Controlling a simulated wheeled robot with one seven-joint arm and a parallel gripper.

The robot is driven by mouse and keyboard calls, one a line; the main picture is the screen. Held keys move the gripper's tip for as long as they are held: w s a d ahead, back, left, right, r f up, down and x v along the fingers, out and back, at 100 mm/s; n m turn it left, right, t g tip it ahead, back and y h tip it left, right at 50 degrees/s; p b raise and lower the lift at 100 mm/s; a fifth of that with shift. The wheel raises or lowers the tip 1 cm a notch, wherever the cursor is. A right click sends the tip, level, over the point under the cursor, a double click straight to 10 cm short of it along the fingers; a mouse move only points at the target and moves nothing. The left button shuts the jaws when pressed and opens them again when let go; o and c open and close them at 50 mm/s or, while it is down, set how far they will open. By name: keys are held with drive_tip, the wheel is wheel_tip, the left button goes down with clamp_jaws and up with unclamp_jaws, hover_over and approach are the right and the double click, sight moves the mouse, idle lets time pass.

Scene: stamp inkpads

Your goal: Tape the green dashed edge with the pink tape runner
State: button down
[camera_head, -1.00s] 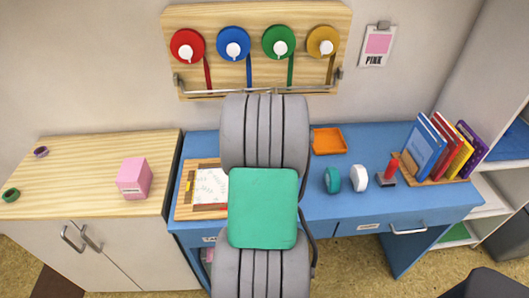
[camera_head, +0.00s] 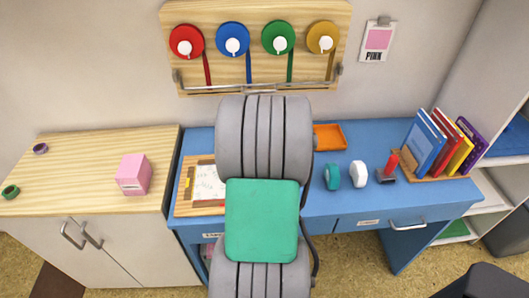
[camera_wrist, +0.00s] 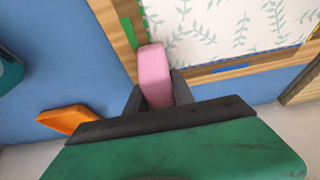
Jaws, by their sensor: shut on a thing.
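My gripper (camera_wrist: 157,92) is shut on the pink tape runner (camera_wrist: 153,68) in the wrist view. The runner's far end overlaps the corner of a white leaf-patterned sheet (camera_wrist: 215,30); I cannot tell whether it touches. The sheet also shows in the head view (camera_head: 208,184), partly behind my arm. It lies on a wooden board (camera_wrist: 108,22) with a green mark (camera_wrist: 129,32) beside one edge and a blue mark (camera_wrist: 230,68) beside another. The green dashed edge (camera_wrist: 142,20) runs up from the runner's tip, and is only partly visible. My arm hides the gripper and runner in the head view.
An orange tray (camera_head: 329,137), a teal roll (camera_head: 332,176), a white roll (camera_head: 358,173) and a red-handled stamp (camera_head: 391,164) stand on the blue desk (camera_head: 340,208) right of my arm. A pink box (camera_head: 133,175) sits on the left cabinet. Books (camera_head: 440,145) stand at right.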

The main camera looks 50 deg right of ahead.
drive_tip(key=shift+s+a, duration=0.35)
drive_tip(key=shift+a, duration=0.05)
drive_tip(key=shift+s+a+p, duration=0.35)
drive_tip(key=shift+s+a, duration=0.95)
drive_tip(key=shift+a, duration=0.2)
drive_tip(key=shift+s+a+p, duration=0.55)
drive_tip(key=shift+s+a, duration=0.8)
drive_tip(key=shift+a, duration=0.15)
drive_tip(key=shift+a, duration=0.1)
drive_tip(key=shift+s+a+p, duration=0.65)
drive_tip(key=shift+s+a, duration=0.6)
drive_tip(key=shift+a, duration=0.15)
